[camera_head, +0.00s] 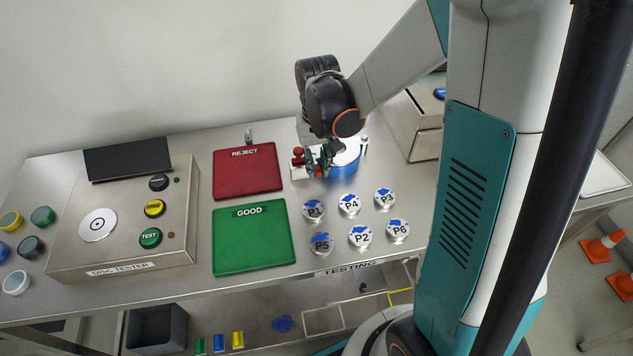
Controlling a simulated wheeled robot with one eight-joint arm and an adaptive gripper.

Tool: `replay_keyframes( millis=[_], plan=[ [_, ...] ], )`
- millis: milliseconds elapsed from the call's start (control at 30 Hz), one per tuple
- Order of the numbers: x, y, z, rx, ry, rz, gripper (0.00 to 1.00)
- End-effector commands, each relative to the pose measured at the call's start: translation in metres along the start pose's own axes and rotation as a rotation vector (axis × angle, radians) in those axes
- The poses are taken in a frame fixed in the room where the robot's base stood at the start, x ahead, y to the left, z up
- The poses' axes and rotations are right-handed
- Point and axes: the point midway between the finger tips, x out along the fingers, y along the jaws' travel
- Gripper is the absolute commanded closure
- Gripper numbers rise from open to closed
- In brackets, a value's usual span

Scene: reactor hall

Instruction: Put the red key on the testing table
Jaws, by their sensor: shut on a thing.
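My gripper (318,160) is low over the back of the testing table (205,280), right of the red REJECT mat. It is shut on a small red thing, which I take to be the red key (298,156). The key is small and partly hidden by the fingers, so its exact shape and whether it touches what is below it cannot be told. A small white block (299,173) shows just below the fingers, and a blue round container (345,172) stands right beside them.
The red REJECT mat (247,180) and green GOOD mat (253,245) lie left of my gripper. Several labelled discs, such as P1 (313,210), stand in front. The disc tester (120,225) is at the left. A metal box (412,130) stands at the back right.

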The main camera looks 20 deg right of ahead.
Motion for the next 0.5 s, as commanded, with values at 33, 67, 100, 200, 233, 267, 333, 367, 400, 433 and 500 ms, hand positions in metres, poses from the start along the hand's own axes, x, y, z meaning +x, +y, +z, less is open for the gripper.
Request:
replay_keyframes(
  millis=[33, 67, 100, 200, 233, 267, 333, 367, 400, 433, 500],
  plan=[
    [0.01, 0.0, 0.0, 0.0, 0.0, 0.0, 0.98],
    [0.014, 0.0, 0.0, 0.0, 0.0, 0.0, 0.98],
    [0.017, 0.0, 0.0, 0.0, 0.0, 0.0, 0.98],
    [0.022, 0.0, 0.0, 0.0, 0.0, 0.0, 0.98],
    [0.023, 0.0, 0.0, 0.0, 0.0, 0.0, 0.98],
    [0.025, 0.0, 0.0, 0.0, 0.0, 0.0, 0.98],
    [0.031, 0.0, 0.0, 0.0, 0.0, 0.0, 0.98],
    [0.034, 0.0, 0.0, 0.0, 0.0, 0.0, 0.98],
    [0.04, 0.0, 0.0, 0.0, 0.0, 0.0, 0.98],
    [0.045, 0.0, 0.0, 0.0, 0.0, 0.0, 0.98],
    [0.056, 0.0, 0.0, 0.0, 0.0, 0.0, 0.98]
  ],
)
